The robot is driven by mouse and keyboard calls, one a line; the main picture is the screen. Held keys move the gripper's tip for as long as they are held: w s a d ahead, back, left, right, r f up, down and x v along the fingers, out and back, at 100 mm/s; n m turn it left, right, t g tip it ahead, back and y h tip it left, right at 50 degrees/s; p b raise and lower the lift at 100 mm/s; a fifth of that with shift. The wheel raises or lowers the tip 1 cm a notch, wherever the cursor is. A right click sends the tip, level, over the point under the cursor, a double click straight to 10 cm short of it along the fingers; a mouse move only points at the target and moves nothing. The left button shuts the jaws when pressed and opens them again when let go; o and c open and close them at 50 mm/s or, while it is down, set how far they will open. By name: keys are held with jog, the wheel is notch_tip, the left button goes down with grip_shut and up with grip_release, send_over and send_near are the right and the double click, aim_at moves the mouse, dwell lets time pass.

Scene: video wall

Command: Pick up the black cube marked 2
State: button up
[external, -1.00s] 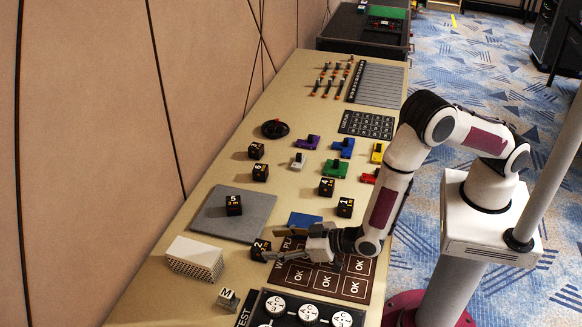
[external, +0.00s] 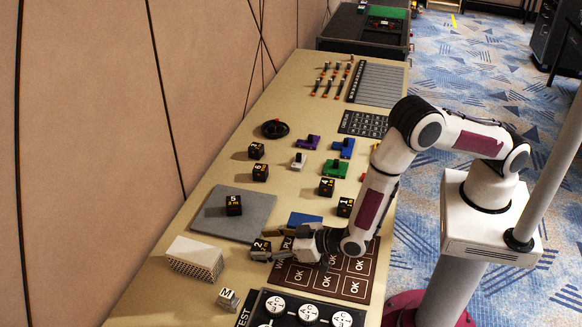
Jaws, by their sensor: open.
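The black cube marked 2 (external: 260,245) sits on the beige table, between the grey mat (external: 253,205) and the brown OK panel (external: 354,287). My gripper (external: 272,246) is low over the table, pointing left, with its open fingers at the cube. One finger passes on the near side of the cube and partly hides it; the other is on its far side. I cannot tell whether either finger touches it.
A black cube marked 5 (external: 234,205) stands on the grey mat. A white block (external: 194,258) and a small M cube (external: 228,299) are nearby to the left and front. Cubes marked 4 (external: 327,187) and 1 (external: 345,207) and a blue plate (external: 305,220) lie beyond my gripper.

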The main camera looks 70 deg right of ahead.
aim_at(257, 245)
jog(key=shift+w+d+f, duration=0.25)
jog(key=shift+w+f, duration=0.35)
jog(key=shift+w, duration=0.25)
jog(key=shift+x, duration=0.85)
jog(key=c, duration=1.2)
